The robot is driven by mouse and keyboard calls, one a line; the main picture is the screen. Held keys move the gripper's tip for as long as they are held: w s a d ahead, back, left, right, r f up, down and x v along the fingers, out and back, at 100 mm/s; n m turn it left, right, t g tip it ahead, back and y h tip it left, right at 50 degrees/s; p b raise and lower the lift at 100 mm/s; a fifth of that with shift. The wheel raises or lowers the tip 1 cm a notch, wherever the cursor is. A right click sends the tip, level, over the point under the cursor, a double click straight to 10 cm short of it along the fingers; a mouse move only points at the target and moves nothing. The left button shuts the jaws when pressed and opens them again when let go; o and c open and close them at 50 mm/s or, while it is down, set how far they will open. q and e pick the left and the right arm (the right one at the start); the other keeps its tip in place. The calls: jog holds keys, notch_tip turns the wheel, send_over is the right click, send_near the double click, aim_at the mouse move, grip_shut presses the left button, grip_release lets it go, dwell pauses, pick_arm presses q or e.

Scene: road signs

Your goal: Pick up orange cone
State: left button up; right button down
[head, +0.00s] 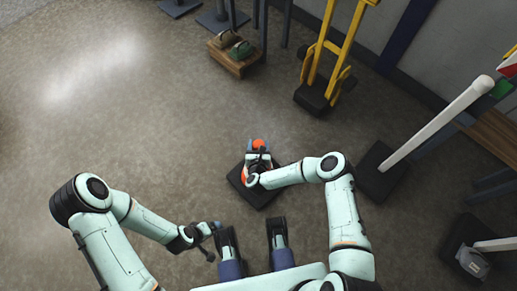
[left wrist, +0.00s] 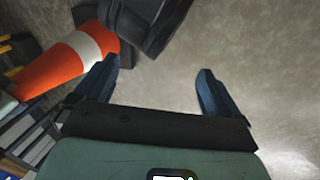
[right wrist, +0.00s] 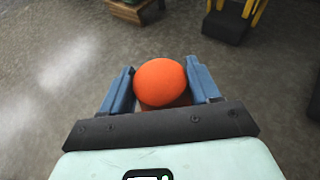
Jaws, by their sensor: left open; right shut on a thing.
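The orange cone (head: 259,144) shows partly in the head view, with my right gripper (head: 258,162) over it. In the right wrist view the cone's rounded orange top (right wrist: 161,82) sits between the fingers of my right gripper (right wrist: 160,66), which is shut on it. The left wrist view shows the cone's orange side with a white band (left wrist: 82,46), slanting in the picture at upper left. My left gripper (left wrist: 160,68) is open and empty, apart from the cone. In the head view the left gripper (head: 212,238) is low, left of the cone.
A dark square base (head: 264,197) lies below the right gripper. A yellow hand truck (head: 325,60) and a wooden crate (head: 232,62) stand at the back. A white post (head: 435,125) on a dark base stands to the right. The floor at left is clear.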

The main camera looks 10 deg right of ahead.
pick_arm(q)
jog(key=s+d+r+g+h+p, duration=0.1)
jog(key=s+d+r+g+p, duration=0.1)
jog(key=s+r+p, duration=0.2)
jog(key=shift+s+d+r+p, duration=0.4)
jog(key=shift+s+r, duration=0.45)
jog(key=shift+s, duration=0.35)
pick_arm(e)
notch_tip(320, 180, up, 19)
jog(key=shift+w+r, duration=0.1)
